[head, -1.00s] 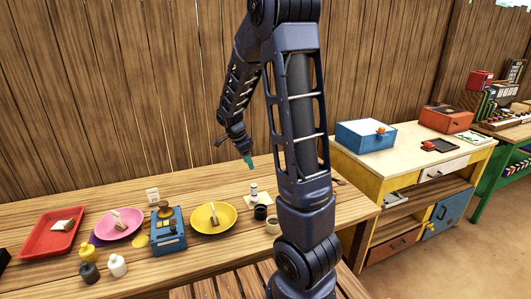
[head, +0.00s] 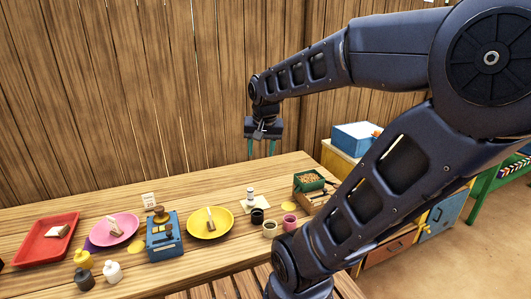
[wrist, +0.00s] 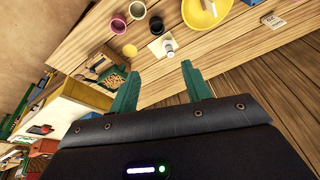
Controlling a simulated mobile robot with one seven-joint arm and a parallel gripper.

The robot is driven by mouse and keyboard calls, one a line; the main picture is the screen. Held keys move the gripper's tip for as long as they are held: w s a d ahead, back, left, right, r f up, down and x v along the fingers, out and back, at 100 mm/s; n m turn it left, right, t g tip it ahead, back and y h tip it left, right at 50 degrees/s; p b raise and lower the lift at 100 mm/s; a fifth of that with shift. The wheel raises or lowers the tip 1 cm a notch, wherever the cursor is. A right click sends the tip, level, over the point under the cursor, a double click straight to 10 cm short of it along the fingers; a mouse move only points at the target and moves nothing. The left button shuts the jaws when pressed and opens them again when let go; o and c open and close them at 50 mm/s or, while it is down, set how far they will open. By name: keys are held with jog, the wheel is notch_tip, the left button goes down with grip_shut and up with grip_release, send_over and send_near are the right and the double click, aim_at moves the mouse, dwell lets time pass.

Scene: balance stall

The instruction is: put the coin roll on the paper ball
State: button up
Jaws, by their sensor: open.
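My gripper (head: 261,155) hangs over the back of the wooden table with its two teal fingers pointing down, open and empty. Its fingers also show apart in the wrist view (wrist: 160,74). A small white upright piece with a dark band (head: 250,194), perhaps the coin roll, stands on a pale square card (head: 247,204). It lies below and apart from the gripper, and also shows beyond the fingertips in the wrist view (wrist: 169,47). I cannot make out a paper ball for certain. The small pieces on the plates are too small to name.
A yellow plate (head: 196,230), blue scale-like device (head: 155,245), pink plate (head: 96,239) and red tray (head: 33,250) stand to the left. Black (head: 257,217), cream (head: 269,230) and pink (head: 290,222) cups and a green box (head: 309,180) stand right. The table's back strip is clear.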

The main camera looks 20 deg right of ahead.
jog(key=s+n, duration=0.1)
jog(key=s, duration=0.1)
jog(key=s+r+n, duration=0.1)
jog(key=s+a+n+t, duration=0.1)
jog(key=s+n, duration=0.1)
jog(key=shift+s+r, duration=0.2)
jog(key=shift+s, duration=0.1)
dwell(1.0)
